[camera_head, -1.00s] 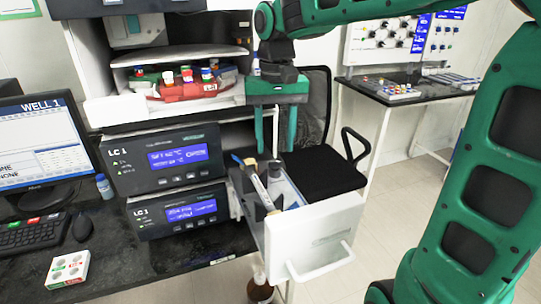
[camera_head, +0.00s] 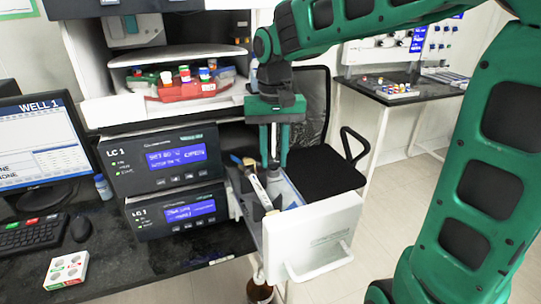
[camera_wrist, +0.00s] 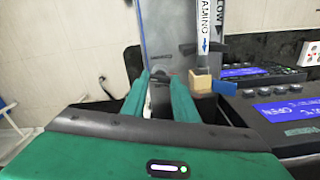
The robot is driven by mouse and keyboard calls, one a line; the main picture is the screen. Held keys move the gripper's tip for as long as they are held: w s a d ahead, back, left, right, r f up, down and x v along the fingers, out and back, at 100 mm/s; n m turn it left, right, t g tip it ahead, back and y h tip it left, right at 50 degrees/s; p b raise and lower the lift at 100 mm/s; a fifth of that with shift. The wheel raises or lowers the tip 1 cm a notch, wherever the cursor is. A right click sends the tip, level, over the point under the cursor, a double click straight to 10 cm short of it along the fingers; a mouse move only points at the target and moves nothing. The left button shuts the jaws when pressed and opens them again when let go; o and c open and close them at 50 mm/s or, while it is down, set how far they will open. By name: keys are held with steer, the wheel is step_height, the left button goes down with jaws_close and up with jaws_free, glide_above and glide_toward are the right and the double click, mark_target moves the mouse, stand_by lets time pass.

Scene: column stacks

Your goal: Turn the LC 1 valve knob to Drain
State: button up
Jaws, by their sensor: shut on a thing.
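In the wrist view the column (camera_wrist: 204,45) has a tan end fitting.
The upper LC 1 unit (camera_head: 130,185) and lower LC 1 unit (camera_head: 150,228) stand left of the drawer. A red rack (camera_head: 195,90) with several capped vials sits above. A brown bottle (camera_head: 259,290) is under the drawer, and a black chair (camera_head: 322,170) stands behind it.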

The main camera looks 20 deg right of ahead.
steer(key=shift+n, duration=0.5)
steer(key=n, duration=0.3)
steer(key=shift+n, duration=0.3)
steer(key=n, duration=0.4)
steer(key=shift+n, duration=0.3)
steer(key=o, duration=1.1)
steer(key=shift+c, duration=0.2)
step_height(320, 180, up, 11)
steer(key=shift+w+f, duration=0.1)
